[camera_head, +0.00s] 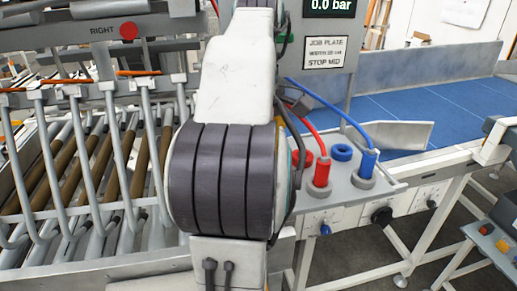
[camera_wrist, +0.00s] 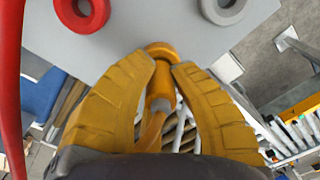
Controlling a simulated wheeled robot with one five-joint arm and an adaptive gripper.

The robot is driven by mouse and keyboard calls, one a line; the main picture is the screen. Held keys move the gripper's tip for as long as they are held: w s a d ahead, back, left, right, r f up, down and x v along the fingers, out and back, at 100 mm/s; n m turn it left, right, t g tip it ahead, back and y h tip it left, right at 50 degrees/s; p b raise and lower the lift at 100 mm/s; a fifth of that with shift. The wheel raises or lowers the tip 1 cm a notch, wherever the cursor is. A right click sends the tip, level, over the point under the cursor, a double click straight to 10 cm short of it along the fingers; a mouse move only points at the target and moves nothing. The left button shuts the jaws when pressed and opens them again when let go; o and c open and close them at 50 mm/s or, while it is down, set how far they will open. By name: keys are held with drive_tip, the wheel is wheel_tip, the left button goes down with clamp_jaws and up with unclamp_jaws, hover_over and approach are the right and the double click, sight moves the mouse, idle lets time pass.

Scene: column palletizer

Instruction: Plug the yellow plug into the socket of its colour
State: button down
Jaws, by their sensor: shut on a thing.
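My gripper (camera_wrist: 160,65) has its two yellow fingers closed around the yellow plug (camera_wrist: 160,88) in the wrist view. A yellow-orange ring (camera_wrist: 160,48) shows at the fingertips, by the edge of the grey panel (camera_wrist: 140,22). I cannot tell whether this ring is part of the plug or the socket, or whether the plug is inserted. A red ring socket (camera_wrist: 80,12) lies up and left of the fingertips, and an empty grey ring (camera_wrist: 226,8) up and right. In the head view my arm hides the gripper and the yellow plug.
In the head view a red plug (camera_head: 322,172) and a blue plug (camera_head: 368,163) stand upright in grey rings, trailing cables. A blue ring socket (camera_head: 342,152) is beside them. A red cable (camera_wrist: 11,90) runs down the wrist view's left edge. Roller racks (camera_head: 80,170) stand at left.

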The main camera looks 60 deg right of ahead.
drive_tip(key=c, duration=1.1)
unclamp_jaws()
drive_tip(key=shift+r+p, duration=0.7)
drive_tip(key=shift+r, duration=0.45)
wheel_tip(320, 180, up, 4)
drive_tip(key=p, duration=0.3)
drive_tip(key=s+a+r, duration=0.3)
drive_tip(key=s+a, duration=0.2)
drive_tip(key=a, duration=0.1)
drive_tip(key=shift+s+a+b, duration=0.25)
drive_tip(key=shift+s+b, duration=0.1)
drive_tip(key=shift+r, duration=0.1)
